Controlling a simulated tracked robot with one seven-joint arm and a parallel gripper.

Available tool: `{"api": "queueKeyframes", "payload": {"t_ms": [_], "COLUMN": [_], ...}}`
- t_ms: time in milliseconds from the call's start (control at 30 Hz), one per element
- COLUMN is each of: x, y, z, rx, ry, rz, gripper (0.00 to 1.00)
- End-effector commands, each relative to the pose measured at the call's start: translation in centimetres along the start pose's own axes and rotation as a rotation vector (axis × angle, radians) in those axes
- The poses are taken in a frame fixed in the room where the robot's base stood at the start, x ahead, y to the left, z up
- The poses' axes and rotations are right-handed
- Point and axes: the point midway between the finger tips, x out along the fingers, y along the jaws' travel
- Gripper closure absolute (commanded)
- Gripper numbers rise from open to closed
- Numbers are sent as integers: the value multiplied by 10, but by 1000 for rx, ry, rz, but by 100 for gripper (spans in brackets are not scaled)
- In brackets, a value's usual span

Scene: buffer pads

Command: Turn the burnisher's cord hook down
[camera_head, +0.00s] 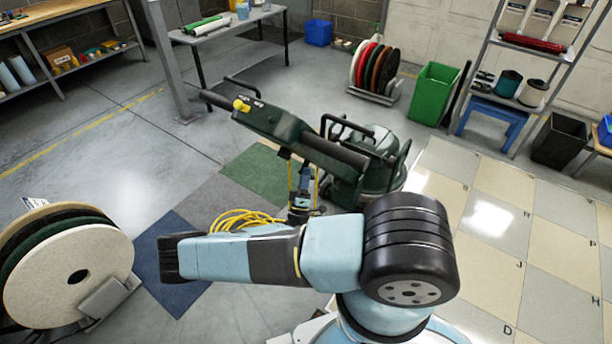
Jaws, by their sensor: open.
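The burnisher (372,178) is a dark green floor machine at the centre, its long handle housing (290,130) slanting up to the left with a yellow knob (241,105) near its end. Under the handle, yellow cord (291,178) hangs in narrow upright strands beside dark parts. More yellow cord (243,218) lies looped just left of there, partly behind my arm. The cord hook is too small and dark to make out surely, and I cannot tell which way it points. My light blue arm crosses in front, below the handle.
A rack of round pads (68,262) stands at the left, close to my arm. Another pad rack (375,72), a green bin (435,92) and a shelf unit (530,40) stand behind. Floor tiles to the right are clear.

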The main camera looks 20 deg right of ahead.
Motion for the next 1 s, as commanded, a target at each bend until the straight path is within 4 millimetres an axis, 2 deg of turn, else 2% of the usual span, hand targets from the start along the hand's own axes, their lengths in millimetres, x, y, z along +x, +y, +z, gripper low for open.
{"api": "queueKeyframes", "payload": {"t_ms": [167, 500, 700, 833, 1000], "x": [-18, -84, -116, -130, -137], "y": [-1, -2, -2, -2, -2], "z": [0, 0, 0, 0, 0], "rx": [1, 2, 0, 1, 0], "ry": [2, 2, 1, 0, 0], "rz": [-3, -3, -3, -2, -2], "gripper": [53, 53, 53, 53, 53]}}
